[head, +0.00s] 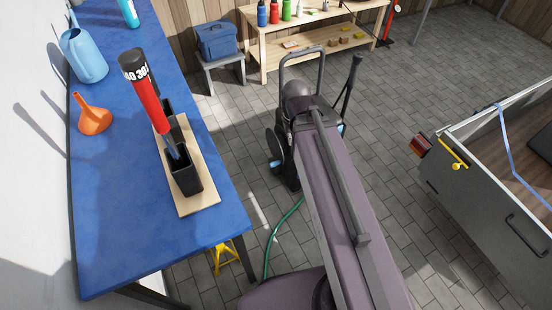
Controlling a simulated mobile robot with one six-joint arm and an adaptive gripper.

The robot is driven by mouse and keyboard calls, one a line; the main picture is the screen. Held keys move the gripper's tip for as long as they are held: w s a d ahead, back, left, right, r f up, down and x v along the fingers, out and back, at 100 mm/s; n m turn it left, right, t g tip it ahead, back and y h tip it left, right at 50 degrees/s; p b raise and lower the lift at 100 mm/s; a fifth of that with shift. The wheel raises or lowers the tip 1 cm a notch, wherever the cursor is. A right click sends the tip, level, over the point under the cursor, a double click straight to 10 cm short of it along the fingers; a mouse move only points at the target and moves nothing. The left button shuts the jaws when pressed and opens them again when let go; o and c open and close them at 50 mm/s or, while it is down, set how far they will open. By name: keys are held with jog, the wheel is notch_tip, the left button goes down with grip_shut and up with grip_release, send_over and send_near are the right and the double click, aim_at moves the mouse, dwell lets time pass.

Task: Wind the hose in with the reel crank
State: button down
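A dark wheeled cart with a tall looped handle (301,56) stands on the paved floor beyond my arm. A dark disc (273,146) and small blue parts show at its left side. A green hose (283,232) runs from near the cart's foot along the floor towards the front, under my arm. My large purple-grey arm covers much of the cart, so the reel drum and the crank cannot be made out. A black lever-like bar (349,88) rises at the cart's right; I cannot tell what it belongs to. My gripper cannot be seen, nor any contact with the cart.
A blue-topped bench (110,225) at left holds a watering can (84,56), orange funnel (95,118) and red-handled tool (147,98) in a black holder. A trailer (490,195) stands right; floor between is clear.

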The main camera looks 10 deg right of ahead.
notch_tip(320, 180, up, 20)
jog(key=p, duration=1.8)
jog(key=shift+p, duration=0.3)
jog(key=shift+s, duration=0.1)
